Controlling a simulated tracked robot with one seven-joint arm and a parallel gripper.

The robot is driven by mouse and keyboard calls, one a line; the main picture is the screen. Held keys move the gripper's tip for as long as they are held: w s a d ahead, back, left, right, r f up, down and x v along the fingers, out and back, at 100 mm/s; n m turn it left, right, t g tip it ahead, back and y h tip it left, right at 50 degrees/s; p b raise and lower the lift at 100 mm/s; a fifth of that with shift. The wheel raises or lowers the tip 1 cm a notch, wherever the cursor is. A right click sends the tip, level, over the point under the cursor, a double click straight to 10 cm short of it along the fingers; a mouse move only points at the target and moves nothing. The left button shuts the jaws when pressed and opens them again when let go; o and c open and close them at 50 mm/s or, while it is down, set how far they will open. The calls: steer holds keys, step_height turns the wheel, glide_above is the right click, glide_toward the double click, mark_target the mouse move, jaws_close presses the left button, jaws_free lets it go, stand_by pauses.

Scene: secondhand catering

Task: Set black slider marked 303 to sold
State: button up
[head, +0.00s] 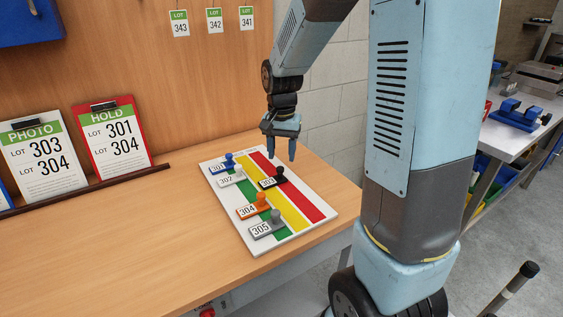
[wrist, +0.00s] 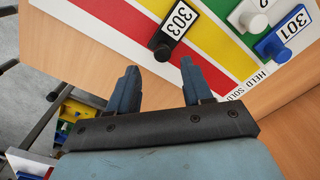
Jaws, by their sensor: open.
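The black slider marked 303 (head: 268,183) lies across the yellow stripe of the white board (head: 212,164), its round knob towards the red stripe. In the wrist view the same black slider (wrist: 178,22) is just beyond my fingertips, its knob near the yellow and red stripes. The words HELD and SOLD (wrist: 249,85) show at the board's end, SOLD beside red. My gripper (head: 280,152) is open and empty, pointing down above the board's far part, apart from the slider. It also shows in the wrist view (wrist: 158,68).
Blue slider 301 (head: 219,168), white 302 (head: 226,179), orange 304 (head: 249,211) and grey 305 (head: 263,229) sit on the board's left side. Cards on clipboards (head: 112,137) lean at the left. The wooden table (head: 150,240) is bare left of the board.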

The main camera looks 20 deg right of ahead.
mark_target(282, 168)
step_height(282, 168, up, 10)
steer(key=shift+f, duration=0.25)
steer(key=shift+s, duration=0.1)
stand_by(0.4)
steer(key=s+d+r+n+t, duration=0.1)
steer(key=s+r+n+t, duration=0.1)
steer(key=s, duration=0.8)
steer(key=s+d+r+n+t, duration=0.1)
steer(key=s+r+n+t, duration=0.2)
steer(key=s, duration=0.7)
steer(key=shift+s+d+r+n+t, duration=0.2)
steer(key=shift+s+r+n+t, duration=0.15)
steer(key=shift+r+n, duration=0.35)
stand_by(4.1)
